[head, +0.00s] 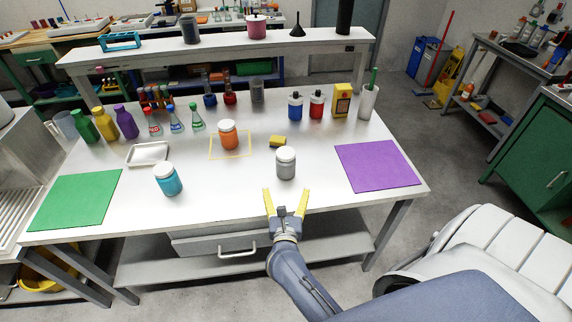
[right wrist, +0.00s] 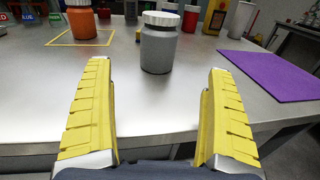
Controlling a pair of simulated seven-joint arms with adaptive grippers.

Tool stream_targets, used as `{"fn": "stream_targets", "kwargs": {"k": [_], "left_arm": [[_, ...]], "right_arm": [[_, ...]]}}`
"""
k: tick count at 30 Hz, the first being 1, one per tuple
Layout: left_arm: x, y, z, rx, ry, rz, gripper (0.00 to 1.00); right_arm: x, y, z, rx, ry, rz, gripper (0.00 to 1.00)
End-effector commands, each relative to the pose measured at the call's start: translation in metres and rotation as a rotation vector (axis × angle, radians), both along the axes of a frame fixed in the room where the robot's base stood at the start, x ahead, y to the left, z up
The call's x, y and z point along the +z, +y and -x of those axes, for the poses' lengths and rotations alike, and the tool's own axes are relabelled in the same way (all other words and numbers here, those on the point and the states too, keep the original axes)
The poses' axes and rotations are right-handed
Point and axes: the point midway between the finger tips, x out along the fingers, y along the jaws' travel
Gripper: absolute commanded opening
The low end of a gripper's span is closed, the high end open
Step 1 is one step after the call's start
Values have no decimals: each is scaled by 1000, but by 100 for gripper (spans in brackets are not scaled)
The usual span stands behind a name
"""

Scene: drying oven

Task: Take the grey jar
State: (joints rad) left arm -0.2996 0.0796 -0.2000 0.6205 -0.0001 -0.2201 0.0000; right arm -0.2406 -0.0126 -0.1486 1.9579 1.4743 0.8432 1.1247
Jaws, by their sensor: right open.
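The grey jar (head: 286,165) has a white lid and stands upright near the front middle of the table. It also shows in the right wrist view (right wrist: 159,48), ahead of and between the fingers. My right gripper (head: 287,197) is open and empty at the table's front edge, short of the jar and not touching it. Its yellow fingers also show in the right wrist view (right wrist: 157,105). My left gripper is in neither view.
An orange jar (head: 228,136) stands in a yellow outline behind left, with a yellow sponge (head: 278,141) nearby. A blue jar (head: 168,181) stands front left. A purple mat (head: 376,168) lies right, a green mat (head: 75,200) left. Bottles line the back.

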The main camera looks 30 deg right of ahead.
Motion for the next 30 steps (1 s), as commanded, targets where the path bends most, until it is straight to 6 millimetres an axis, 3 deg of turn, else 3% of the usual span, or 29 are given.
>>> {"fn": "stream_targets", "kwargs": {"k": [12, 23, 30], "left_arm": [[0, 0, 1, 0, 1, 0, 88], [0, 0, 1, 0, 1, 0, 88], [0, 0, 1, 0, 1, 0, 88]], "right_arm": [[0, -39, -60, -1, 1, 3, 89], [0, -51, -78, 0, 2, 3, 89], [-1, -63, -102, -1, 1, 3, 89]]}}
